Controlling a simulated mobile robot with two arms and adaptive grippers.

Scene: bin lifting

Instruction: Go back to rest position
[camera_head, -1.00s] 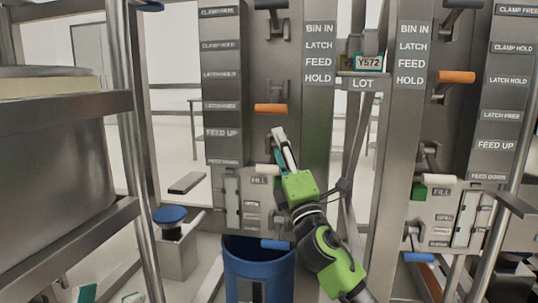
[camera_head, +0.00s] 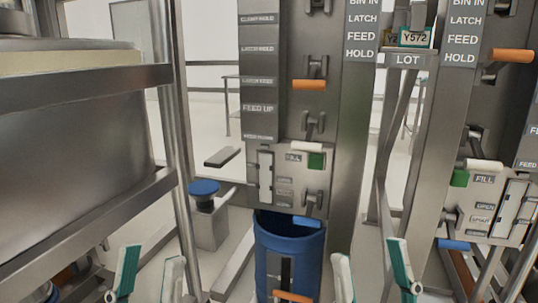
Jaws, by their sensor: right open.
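My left gripper (camera_head: 148,276) is at the bottom left of the head view. Its two white and teal fingers point up and stand apart, with nothing between them. My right gripper (camera_head: 373,275) is at the bottom, right of centre, also with its fingers apart and empty. Both grippers appear well below the levers and touch nothing that I can see. The picture's lower edge cuts off the rest of both grippers.
A metal column carries an orange lever (camera_head: 309,85), a white lever (camera_head: 307,147) and a blue lever (camera_head: 307,222). A blue bin (camera_head: 290,255) stands below them. A second lever column (camera_head: 473,110) is at right. A steel frame with a large container (camera_head: 75,170) fills the left.

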